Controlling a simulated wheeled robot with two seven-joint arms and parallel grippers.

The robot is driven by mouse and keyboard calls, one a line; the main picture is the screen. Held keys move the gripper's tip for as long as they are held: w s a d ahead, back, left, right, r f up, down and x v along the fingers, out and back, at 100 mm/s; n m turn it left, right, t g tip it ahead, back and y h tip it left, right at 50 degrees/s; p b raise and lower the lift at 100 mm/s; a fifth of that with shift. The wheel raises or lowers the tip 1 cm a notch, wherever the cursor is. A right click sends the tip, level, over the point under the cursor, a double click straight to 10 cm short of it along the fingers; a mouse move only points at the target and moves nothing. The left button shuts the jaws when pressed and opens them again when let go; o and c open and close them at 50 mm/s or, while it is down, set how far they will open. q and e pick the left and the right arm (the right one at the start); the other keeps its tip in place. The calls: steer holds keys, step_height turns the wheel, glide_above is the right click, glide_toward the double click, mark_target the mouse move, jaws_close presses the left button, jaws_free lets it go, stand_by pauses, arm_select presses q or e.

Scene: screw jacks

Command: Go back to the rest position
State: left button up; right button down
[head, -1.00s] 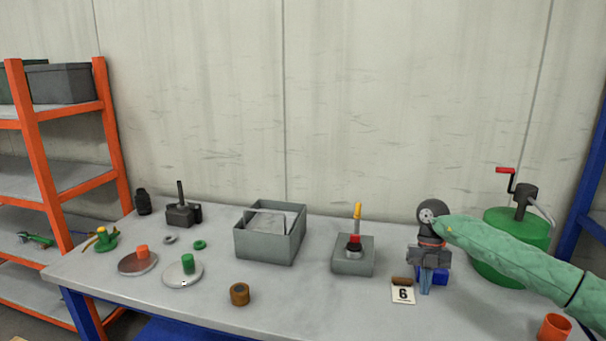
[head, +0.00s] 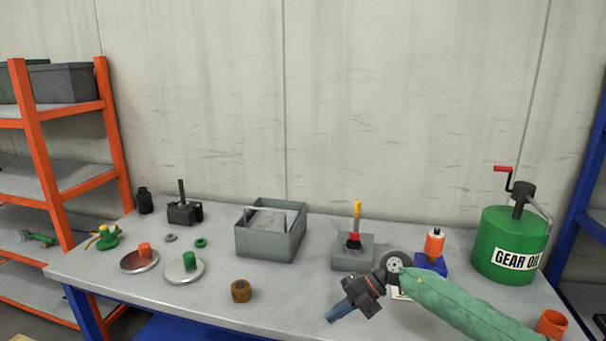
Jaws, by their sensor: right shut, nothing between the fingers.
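My right gripper (head: 335,314) is shut and empty. It is over the front part of the table, below and left of its wrist, with its fingers pointing down and to the left. My right arm, in a green sleeve, comes in from the lower right and partly hides a white number card (head: 398,294). The left gripper is not in view. An orange cylinder with a white top (head: 434,243) stands on a blue block (head: 431,263), behind my right arm and apart from it.
A grey block with a red and yellow upright handle (head: 355,250) stands behind my gripper. A grey open box (head: 270,247), a brown ring (head: 241,291), a green gear oil can (head: 508,240) and an orange cup (head: 553,324) stand on the table (head: 200,310). The front middle is clear.

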steer(key=s+a+r+m+t+y, duration=0.4)
steer(key=a+r+m+t+y, duration=0.45)
steer(key=m+t, duration=0.4)
steer(key=s+d+f+m+t+h, duration=0.2)
steer(key=s+d+f+m+h, duration=0.2)
steer(key=d+f+m+h, duration=0.45)
steer(key=s+d+f+m+t+h, duration=0.2)
steer(key=s+d+f+m+h, duration=0.2)
steer(key=d+f+m+h, duration=0.5)
steer(key=s+d+f+m+g, duration=0.1)
steer(key=s+f+g, duration=0.2)
steer(key=s, duration=0.5)
steer(key=s+d+f+m+g+h, duration=0.1)
steer(key=s+d+f+g, duration=0.2)
steer(key=s, duration=0.6)
steer(key=s+f+m+g, duration=0.1)
steer(key=s+f+g, duration=0.3)
steer(key=s, duration=0.4)
steer(key=s+a+f+g, duration=0.1)
steer(key=a+f, duration=0.1)
steer(key=f, duration=0.8)
steer(key=s+a+f+g, duration=0.1)
steer(key=a+f, duration=0.2)
steer(key=f, duration=0.8)
steer(key=shift+a+f, duration=0.15)
steer(key=shift+a, duration=0.1)
